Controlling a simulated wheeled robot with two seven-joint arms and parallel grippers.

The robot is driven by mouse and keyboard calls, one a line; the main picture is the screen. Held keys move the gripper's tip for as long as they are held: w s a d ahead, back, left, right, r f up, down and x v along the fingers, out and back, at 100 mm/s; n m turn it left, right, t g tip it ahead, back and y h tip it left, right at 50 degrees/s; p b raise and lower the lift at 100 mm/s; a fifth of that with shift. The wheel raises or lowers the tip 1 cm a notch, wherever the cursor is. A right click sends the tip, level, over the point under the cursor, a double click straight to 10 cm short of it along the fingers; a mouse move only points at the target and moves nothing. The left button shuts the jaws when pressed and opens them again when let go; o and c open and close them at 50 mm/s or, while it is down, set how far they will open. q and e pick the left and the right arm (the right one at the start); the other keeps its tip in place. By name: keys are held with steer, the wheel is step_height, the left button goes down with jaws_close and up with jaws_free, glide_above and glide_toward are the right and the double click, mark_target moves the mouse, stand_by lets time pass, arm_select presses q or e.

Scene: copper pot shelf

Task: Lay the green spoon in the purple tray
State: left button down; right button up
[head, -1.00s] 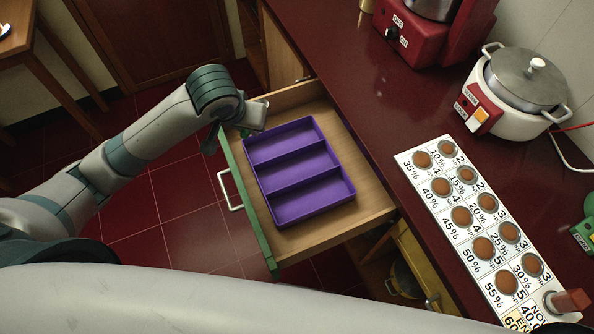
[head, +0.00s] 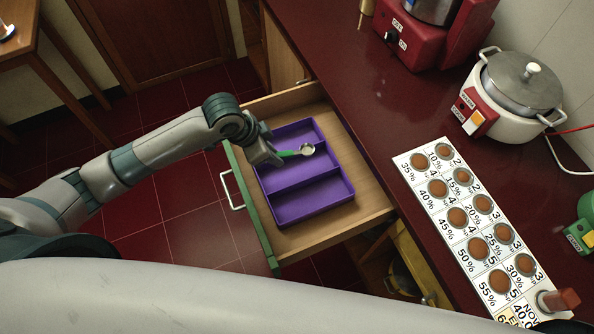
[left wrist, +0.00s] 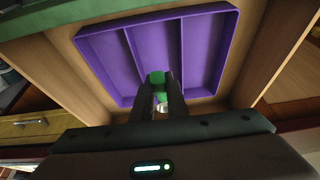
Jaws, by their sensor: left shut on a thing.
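The purple tray (head: 316,208) lies in the open wooden drawer and has three long compartments. It also shows in the left wrist view (left wrist: 200,50). My left gripper (head: 278,157) is over the tray's left side, shut on the green handle of the spoon (head: 291,153). The spoon's pale metal bowl (head: 307,149) points right, over the tray. In the left wrist view the green handle end (left wrist: 157,77) stands between the fingers (left wrist: 160,98). The exact height of the spoon above the tray is hard to tell. My right gripper is not in view.
The open drawer (head: 355,228) has bare wood around the tray and a green front on the left. The dark red counter (head: 370,120) runs along its right, holding a white pot (head: 515,95), a red appliance (head: 425,40) and a numbered board (head: 470,230).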

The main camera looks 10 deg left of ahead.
arm_select(q)
steer(key=shift+f, duration=0.45)
steer(key=p, duration=0.1)
glide_above(282, 178)
steer(key=s+a, duration=0.1)
step_height(282, 178, down, 4)
steer(key=shift+a+f, duration=0.15)
steer(key=shift+f, duration=0.35)
steer(key=shift+f+p, duration=0.45)
steer(key=shift+f, duration=1.6)
